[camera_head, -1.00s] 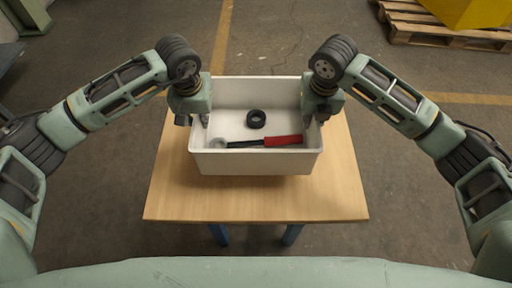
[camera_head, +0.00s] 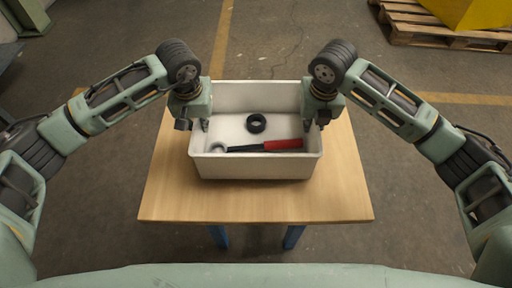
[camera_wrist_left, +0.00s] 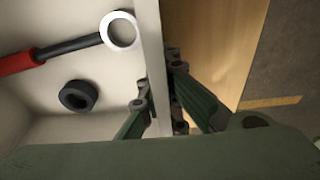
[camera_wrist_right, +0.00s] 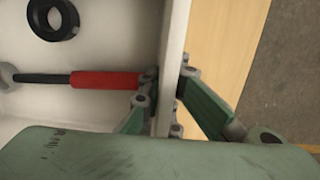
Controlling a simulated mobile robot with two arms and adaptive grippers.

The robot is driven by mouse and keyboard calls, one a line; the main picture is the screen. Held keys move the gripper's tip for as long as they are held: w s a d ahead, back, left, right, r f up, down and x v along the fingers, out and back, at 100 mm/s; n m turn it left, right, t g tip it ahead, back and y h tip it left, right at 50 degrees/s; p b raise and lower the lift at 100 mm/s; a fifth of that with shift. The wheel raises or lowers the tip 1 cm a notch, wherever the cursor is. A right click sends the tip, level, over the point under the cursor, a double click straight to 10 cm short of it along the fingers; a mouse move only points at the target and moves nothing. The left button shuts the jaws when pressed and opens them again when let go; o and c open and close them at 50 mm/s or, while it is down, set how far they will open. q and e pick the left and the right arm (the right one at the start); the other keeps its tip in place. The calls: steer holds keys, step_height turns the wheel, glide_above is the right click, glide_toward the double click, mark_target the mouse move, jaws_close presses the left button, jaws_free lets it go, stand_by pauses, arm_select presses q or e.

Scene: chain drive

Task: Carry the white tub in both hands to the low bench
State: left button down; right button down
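The white tub (camera_head: 255,165) is over the low wooden-topped bench (camera_head: 255,205) with blue legs, and looks level. I cannot tell whether its base touches the top. My left gripper (camera_head: 197,125) is at the tub's left wall; in the left wrist view its fingers (camera_wrist_left: 160,88) are closed on that wall, one inside and one outside. My right gripper (camera_head: 316,122) holds the right wall the same way, as the right wrist view shows its fingers (camera_wrist_right: 167,75). Inside the tub lie a black ring (camera_head: 256,123) and a red-handled tool (camera_head: 283,145) with a pale ring end.
Bare bench top shows in front of the tub and at both sides. A wooden pallet (camera_head: 440,30) with a yellow object (camera_head: 478,12) stands at the back right. The concrete floor has yellow lines (camera_head: 470,99). A green structure (camera_head: 30,15) is at the back left.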

arm_select(q)
steer(key=shift+f+b, duration=0.6)
steer(key=shift+f, duration=0.1)
arm_select(e)
steer(key=shift+w+f, duration=0.1)
steer(key=shift+f, duration=0.6)
arm_select(q)
steer(key=c, duration=2.4)
jaws_free()
steer(key=shift+c, duration=0.2)
arm_select(e)
steer(key=c, duration=2.4)
jaws_free()
steer(key=shift+c, duration=0.2)
arm_select(q)
steer(key=o, duration=0.5)
steer(key=shift+c, duration=0.2)
arm_select(e)
steer(key=o, duration=0.5)
steer(key=shift+c, duration=0.2)
